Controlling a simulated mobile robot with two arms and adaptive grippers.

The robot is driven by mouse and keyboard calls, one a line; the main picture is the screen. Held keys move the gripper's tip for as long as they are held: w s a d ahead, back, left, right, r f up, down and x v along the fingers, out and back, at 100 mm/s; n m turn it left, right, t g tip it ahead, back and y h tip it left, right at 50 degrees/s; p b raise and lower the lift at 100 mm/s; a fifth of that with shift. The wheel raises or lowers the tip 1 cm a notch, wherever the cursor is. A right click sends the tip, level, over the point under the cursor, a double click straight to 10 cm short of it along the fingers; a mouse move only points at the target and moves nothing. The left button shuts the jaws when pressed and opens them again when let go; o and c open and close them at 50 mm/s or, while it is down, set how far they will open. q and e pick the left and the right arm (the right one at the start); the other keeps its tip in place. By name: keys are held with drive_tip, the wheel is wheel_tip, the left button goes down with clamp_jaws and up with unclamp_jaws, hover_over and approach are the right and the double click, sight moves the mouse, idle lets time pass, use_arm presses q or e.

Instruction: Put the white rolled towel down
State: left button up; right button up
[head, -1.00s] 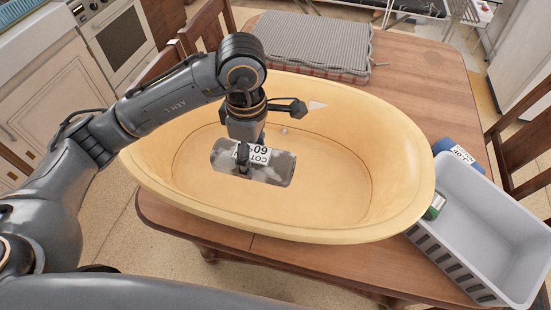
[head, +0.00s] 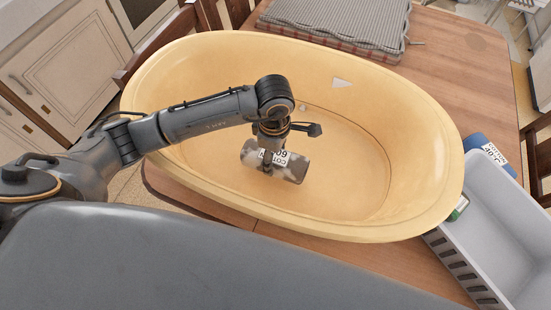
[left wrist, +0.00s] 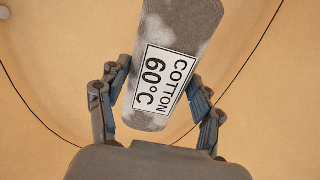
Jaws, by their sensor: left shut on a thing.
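A rolled towel (head: 290,169), mottled grey and white with a white "COTTON 60°C" label, is inside the yellow oval tub (head: 419,118). My left gripper (head: 267,167) is shut around the roll near its left end, coming from above. In the left wrist view, the towel (left wrist: 185,22) lies between the two fingers, label facing the camera, with the tub's floor behind it. I cannot tell whether the towel touches the tub's floor. My right gripper is not in view.
The tub stands on a wooden table (head: 455,60). A grey striped folded cushion (head: 335,22) lies behind it. A light grey basket (head: 500,225) stands at the right, with a blue labelled item (head: 481,148) behind it and a small green item (head: 458,208) beside its rim.

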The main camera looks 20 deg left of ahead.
sight(275, 163)
use_arm(q)
wheel_tip(275, 163, down, 4)
drive_tip(key=shift+r+p, duration=0.1)
drive_tip(key=shift+p, duration=0.25)
drive_tip(key=shift+f, duration=0.25)
drive_tip(key=o, duration=1.3)
drive_tip(key=shift+c, duration=0.2)
drive_tip(key=shift+r, duration=0.1)
